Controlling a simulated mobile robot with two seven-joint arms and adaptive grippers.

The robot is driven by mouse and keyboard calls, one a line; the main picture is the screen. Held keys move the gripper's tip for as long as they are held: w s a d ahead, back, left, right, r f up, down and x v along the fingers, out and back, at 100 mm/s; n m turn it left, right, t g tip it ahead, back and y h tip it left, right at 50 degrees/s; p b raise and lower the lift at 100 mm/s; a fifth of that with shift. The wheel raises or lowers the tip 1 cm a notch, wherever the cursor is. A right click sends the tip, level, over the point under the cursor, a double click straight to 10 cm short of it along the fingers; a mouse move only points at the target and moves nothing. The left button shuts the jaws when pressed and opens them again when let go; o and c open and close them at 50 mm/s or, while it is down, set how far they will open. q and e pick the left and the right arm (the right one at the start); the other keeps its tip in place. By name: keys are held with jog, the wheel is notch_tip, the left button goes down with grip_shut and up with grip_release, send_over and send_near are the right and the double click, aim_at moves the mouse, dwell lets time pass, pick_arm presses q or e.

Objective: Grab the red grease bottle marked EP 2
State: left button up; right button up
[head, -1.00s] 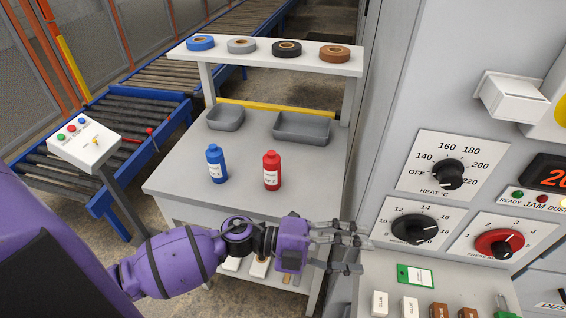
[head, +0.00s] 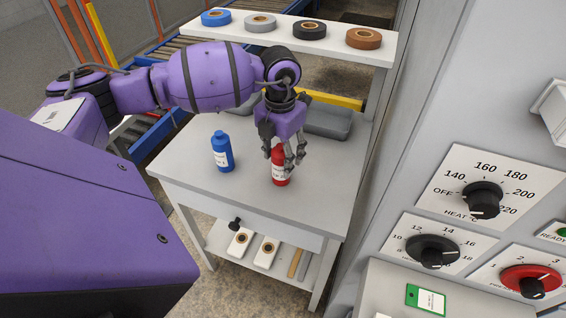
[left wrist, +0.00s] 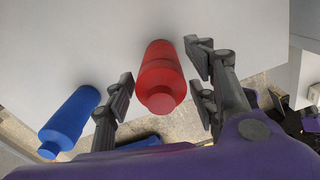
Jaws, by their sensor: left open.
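The red bottle (head: 279,172) stands upright on the grey table, with a white label partly hidden by my fingers in the head view. It also shows in the left wrist view (left wrist: 162,72), between the fingers. My left gripper (head: 287,160) is open and comes down from above, its fingers on either side of the red bottle. In the left wrist view (left wrist: 160,92) gaps show between the fingers and the bottle. The blue bottle (head: 222,152) stands to the left with a white label. The label text is too small to read. My right gripper is not in view.
The table (head: 195,181) has a grey tray (head: 329,121) behind the bottles. A shelf (head: 334,34) above holds several tape rolls. A control panel with dials (head: 484,199) stands close on the right. The table front is clear.

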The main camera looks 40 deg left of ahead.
aim_at(279, 168)
pick_arm(q)
jog(key=shift+s+f, duration=0.2)
jog(key=f, duration=0.5)
jog(key=shift+w+a+p, duration=0.2)
jog(key=shift+w+p, duration=0.05)
jog(key=shift+p, duration=0.1)
jog(key=shift+r, duration=0.1)
jog(key=shift+s, duration=0.1)
jog(key=shift+c, duration=0.4)
jog(key=c, duration=1.2)
grip_shut()
jog(key=shift+r, duration=0.1)
